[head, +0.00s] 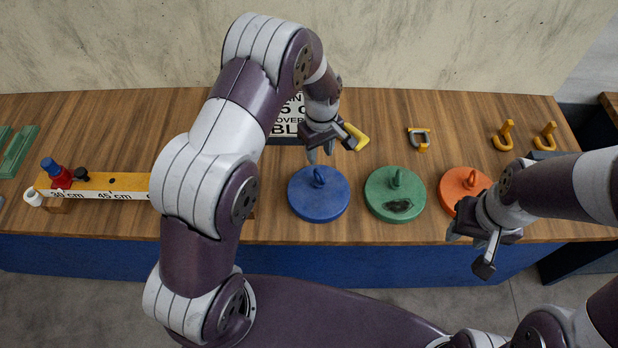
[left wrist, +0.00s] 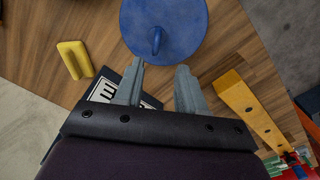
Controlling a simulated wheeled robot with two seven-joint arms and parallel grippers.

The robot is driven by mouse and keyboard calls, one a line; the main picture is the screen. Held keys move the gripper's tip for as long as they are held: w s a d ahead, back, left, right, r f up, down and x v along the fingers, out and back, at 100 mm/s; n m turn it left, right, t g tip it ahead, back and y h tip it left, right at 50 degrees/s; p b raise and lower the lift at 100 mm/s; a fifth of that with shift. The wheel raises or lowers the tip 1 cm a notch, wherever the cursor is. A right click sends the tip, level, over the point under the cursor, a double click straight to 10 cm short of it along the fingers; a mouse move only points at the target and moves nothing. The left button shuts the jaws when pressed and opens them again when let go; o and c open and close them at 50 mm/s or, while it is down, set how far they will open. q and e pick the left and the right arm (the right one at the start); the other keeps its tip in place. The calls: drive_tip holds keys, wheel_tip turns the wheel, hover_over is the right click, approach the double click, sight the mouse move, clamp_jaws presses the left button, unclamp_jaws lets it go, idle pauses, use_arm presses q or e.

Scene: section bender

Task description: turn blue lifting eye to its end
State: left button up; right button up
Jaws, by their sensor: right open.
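The blue disc (head: 318,203) lies flat on the wooden bench, with its blue lifting eye (head: 319,177) standing up from the top. In the left wrist view the blue disc (left wrist: 180,22) is at the top, and its lifting eye (left wrist: 155,41) sits just beyond the fingertips. My left gripper (head: 320,155) is behind and above the disc. It is open, its fingers (left wrist: 160,80) apart and empty, not touching the eye. My right gripper (head: 470,250) is open over the bench's front edge, in front of the orange disc.
A green disc (head: 395,198) and an orange disc (head: 464,188), partly hidden by my right arm, stand to the right. A yellow piece (head: 357,137) is beside my left gripper. A yellow ruler beam (head: 115,183) lies left. Yellow hooks (head: 503,136) stand back right.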

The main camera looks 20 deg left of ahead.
use_arm(q)
drive_tip(key=p, duration=0.2)
hover_over(319, 171)
drive_tip(key=w, duration=0.1)
wheel_tip(319, 171, down, 5)
drive_tip(key=f, duration=0.2)
drive_tip(key=s+f+p, duration=0.1)
drive_tip(key=f, duration=0.2)
drive_tip(key=shift+s+a, duration=0.15)
drive_tip(key=shift+s, duration=0.05)
drive_tip(key=shift+w+f, duration=0.15)
drive_tip(key=shift+f, duration=0.2)
drive_tip(key=shift+w+d+f, duration=0.2)
drive_tip(key=shift+w+d, duration=0.1)
drive_tip(key=shift+s+a, duration=0.1)
drive_tip(key=shift+s, duration=0.05)
drive_tip(key=c, duration=0.4)
drive_tip(key=shift+s+r, duration=0.1)
clamp_jaws()
use_arm(e)
drive_tip(key=r, duration=0.1)
drive_tip(key=w+r, duration=0.1)
drive_tip(key=r, duration=0.1)
drive_tip(key=shift+r, duration=0.2)
